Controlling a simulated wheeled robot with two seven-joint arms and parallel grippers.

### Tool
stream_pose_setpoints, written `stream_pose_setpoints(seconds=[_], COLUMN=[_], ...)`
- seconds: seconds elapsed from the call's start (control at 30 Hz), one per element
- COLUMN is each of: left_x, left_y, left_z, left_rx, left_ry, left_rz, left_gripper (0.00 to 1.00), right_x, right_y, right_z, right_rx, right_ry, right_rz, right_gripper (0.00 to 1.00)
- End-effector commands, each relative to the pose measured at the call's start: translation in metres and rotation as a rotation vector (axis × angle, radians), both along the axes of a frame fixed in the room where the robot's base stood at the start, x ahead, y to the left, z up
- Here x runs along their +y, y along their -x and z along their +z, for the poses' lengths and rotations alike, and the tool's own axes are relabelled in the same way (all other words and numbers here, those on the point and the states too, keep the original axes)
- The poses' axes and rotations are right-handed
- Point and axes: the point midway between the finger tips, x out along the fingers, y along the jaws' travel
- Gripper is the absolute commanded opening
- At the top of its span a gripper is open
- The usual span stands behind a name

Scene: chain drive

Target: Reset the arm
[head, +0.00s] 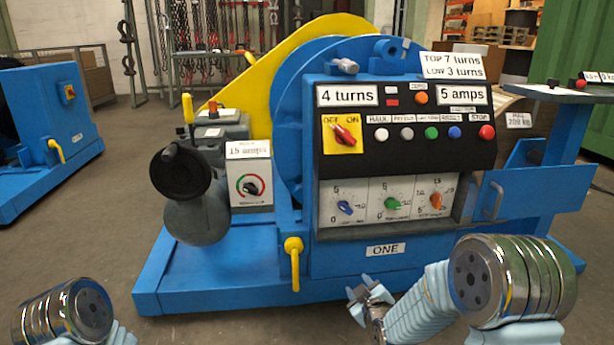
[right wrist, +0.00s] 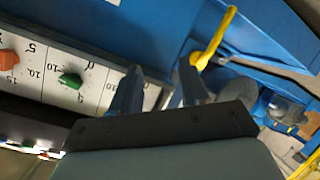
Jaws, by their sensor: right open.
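My right gripper (head: 366,290) is low in front of the blue machine (head: 215,275), near its base, with its fingers apart and nothing between them. In the right wrist view its two fingers (right wrist: 158,88) point toward the machine's front, between the dial panel and a yellow lever. My left arm (head: 70,312) shows only as a metal joint at the lower left of the head view. Its gripper is out of the frame.
The machine's control panel (head: 400,160) carries buttons, a red switch (head: 344,134) and several dials. A yellow lever (head: 294,262) sticks out low on its front. A black handwheel (head: 181,172) is at left. Another blue machine (head: 40,140) stands far left, with open floor between.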

Motion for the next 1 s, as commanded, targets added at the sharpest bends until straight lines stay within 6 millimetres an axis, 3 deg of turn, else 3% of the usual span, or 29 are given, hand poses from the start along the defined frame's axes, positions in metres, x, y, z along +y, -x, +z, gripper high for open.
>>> stream_pose_setpoints(seconds=[0.03, 0.1, 0.2, 0.3, 0.5, 0.57, 0.6, 0.63, 1.0], left_x=[0.0, 0.0, 0.0, 0.0, 0.0, 0.0, 0.0, -0.001, -0.005], left_y=[0.0, 0.0, 0.0, 0.0, 0.0, 0.0, 0.001, 0.001, 0.005], left_z=[0.0, 0.0, 0.0, 0.0, 0.0, 0.0, 0.023, 0.034, 0.147], left_rx=[0.0, 0.0, 0.0, 0.0, 0.0, 0.0, 0.002, 0.002, 0.007], left_ry=[0.0, 0.0, 0.0, 0.0, 0.0, 0.0, 0.0, 0.0, 0.004], left_rz=[0.0, 0.0, 0.0, 0.0, 0.0, 0.0, -0.001, -0.002, -0.016], left_gripper=[0.38, 0.38, 0.38, 0.38, 0.38, 0.38, 0.38, 0.38, 0.38], right_x=[-0.001, 0.002, 0.01, 0.021, 0.051, 0.061, 0.063, 0.063, 0.066], right_y=[0.018, 0.05, 0.103, 0.159, 0.266, 0.297, 0.297, 0.296, 0.298], right_z=[-0.042, -0.096, -0.16, -0.205, -0.252, -0.257, -0.233, -0.221, -0.109], right_rx=[0.122, 0.302, 0.546, 0.766, 1.149, 1.259, 1.262, 1.256, 1.263], right_ry=[-0.069, -0.186, -0.347, -0.487, -0.714, -0.774, -0.779, -0.776, -0.764], right_rz=[-0.024, -0.07, -0.158, -0.255, -0.466, -0.534, -0.538, -0.534, -0.521], right_gripper=[0.45, 0.45, 0.45, 0.45, 0.45, 0.45, 0.45, 0.45, 0.45])
